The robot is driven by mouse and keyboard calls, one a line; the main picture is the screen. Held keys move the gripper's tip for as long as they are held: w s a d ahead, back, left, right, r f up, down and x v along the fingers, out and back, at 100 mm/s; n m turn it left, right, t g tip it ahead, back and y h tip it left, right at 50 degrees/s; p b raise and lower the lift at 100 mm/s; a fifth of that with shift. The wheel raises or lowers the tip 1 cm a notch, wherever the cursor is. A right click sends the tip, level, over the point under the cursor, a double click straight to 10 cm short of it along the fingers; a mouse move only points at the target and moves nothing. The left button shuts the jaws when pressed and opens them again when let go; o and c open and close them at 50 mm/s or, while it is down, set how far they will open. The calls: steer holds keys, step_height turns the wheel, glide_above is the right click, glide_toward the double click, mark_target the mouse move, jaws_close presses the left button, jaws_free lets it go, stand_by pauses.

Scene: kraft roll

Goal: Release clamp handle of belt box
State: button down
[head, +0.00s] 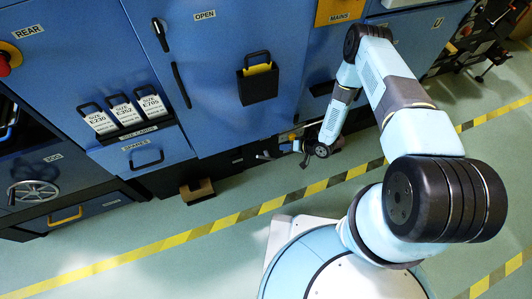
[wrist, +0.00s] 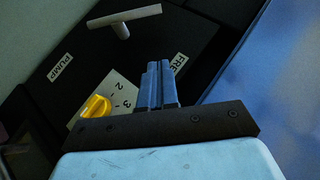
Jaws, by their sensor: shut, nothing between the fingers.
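My gripper (wrist: 160,72) is shut and empty in the wrist view, its two fingers side by side. It points at a black panel (wrist: 150,50) with labels reading PUMP and, partly hidden by the fingers, FRE. A pale grey T-shaped handle (wrist: 124,22) stands out from this panel, ahead and left of the fingertips and apart from them. I see no label reading belt box or clamp, so I cannot tell if this is the clamp handle. In the head view my gripper (head: 290,142) is low by the blue machine front (head: 225,110); its fingers are too small to read.
A yellow knob (wrist: 97,106) on a numbered plate sits left of my fingers. A blue surface (wrist: 275,80) is close on the right. In the head view, an open brown box (head: 197,191) lies on the floor, and yellow-black tape (head: 225,221) crosses clear floor.

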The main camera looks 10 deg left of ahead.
glide_above(266, 158)
steer(key=d, duration=0.2)
step_height(266, 158, down, 5)
steer(key=a+f, duration=0.2)
steer(key=shift+s+f, duration=0.15)
steer(key=shift+f, duration=0.2)
steer(key=shift+s+a+f, duration=0.35)
steer(key=shift+f, duration=0.05)
steer(key=shift+d, duration=0.1)
